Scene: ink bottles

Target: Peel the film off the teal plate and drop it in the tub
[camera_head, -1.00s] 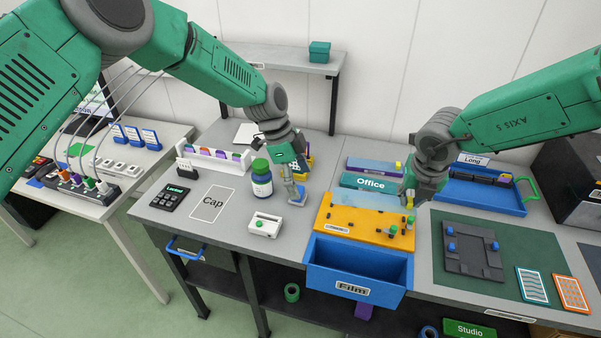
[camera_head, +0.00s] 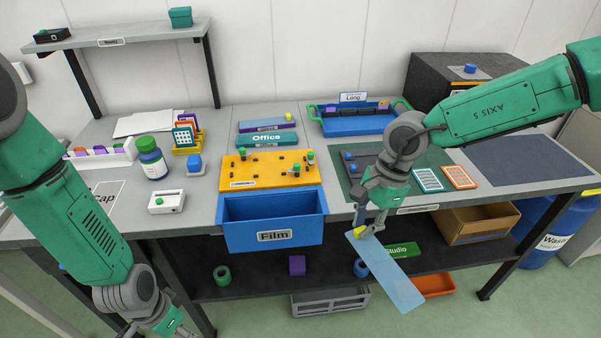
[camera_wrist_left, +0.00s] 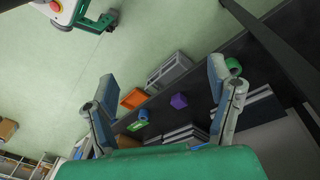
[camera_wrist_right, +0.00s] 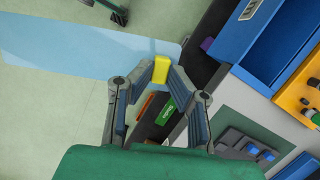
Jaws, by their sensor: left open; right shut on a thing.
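My right gripper (camera_head: 368,213) is shut on the yellow tab of the clear bluish film (camera_head: 388,275). The film hangs tilted in front of the bench's front edge, right of the tub. In the right wrist view, the film (camera_wrist_right: 85,48) stretches left from the tab between the fingertips (camera_wrist_right: 160,75). The teal plate (camera_head: 285,141), marked "Office", lies behind the orange fixture and shows no yellow tab. The blue tub (camera_head: 235,237), marked "Film", is at the bench front; its visible inside looks empty. My left gripper (camera_head: 158,322) is open and empty, low at front left; its fingers (camera_wrist_left: 163,90) show apart.
The orange fixture (camera_head: 236,170) with pegs is behind the tub. A purple plate (camera_head: 262,126) with a yellow tab lies behind the teal one. A dark fixture (camera_head: 362,160) on a green mat is near my right arm. A lower shelf (camera_head: 330,263) holds small items.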

